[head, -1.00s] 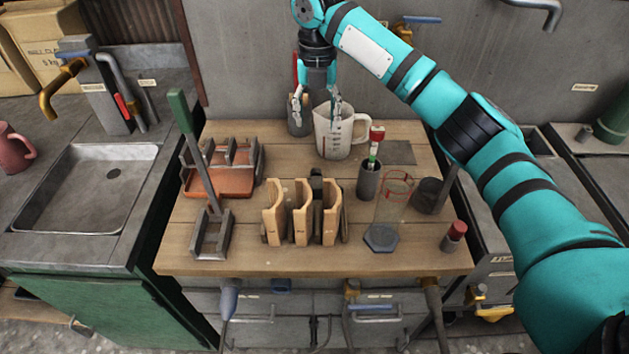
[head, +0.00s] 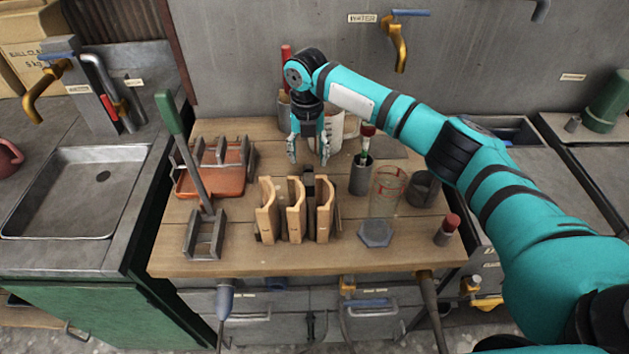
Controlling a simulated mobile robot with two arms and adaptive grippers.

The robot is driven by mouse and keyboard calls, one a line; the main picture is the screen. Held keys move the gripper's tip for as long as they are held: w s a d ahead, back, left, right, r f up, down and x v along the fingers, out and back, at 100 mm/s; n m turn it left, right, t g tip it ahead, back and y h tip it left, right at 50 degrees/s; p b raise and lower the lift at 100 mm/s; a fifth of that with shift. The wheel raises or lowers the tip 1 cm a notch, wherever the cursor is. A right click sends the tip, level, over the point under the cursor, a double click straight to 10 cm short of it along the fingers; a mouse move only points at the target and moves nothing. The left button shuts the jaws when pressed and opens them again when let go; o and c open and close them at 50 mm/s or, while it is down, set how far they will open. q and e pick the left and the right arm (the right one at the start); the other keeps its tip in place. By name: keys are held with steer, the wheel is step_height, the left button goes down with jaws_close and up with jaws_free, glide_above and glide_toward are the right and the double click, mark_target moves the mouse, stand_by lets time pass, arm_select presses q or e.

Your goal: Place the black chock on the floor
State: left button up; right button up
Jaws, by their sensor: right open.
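A dark upright piece (head: 308,182) stands among several tan wooden curved pieces (head: 268,212) on the wooden bench. It looks like the black chock, but the wooden pieces partly hide it and I cannot be sure. My right gripper (head: 308,158) points down with its fingers apart, empty, just above and behind the dark piece. The floor (head: 120,345) shows only as a strip at the bottom edge. My left gripper is not in view.
A measuring jug (head: 334,132) stands behind my right gripper. An orange tray (head: 222,182) and green-handled tool (head: 172,115) are left.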

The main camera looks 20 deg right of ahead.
mark_target(308, 165)
step_height(308, 165, down, 4)
steer(key=shift+f+p, duration=0.25)
steer(key=shift+p, duration=0.15)
jaws_close()
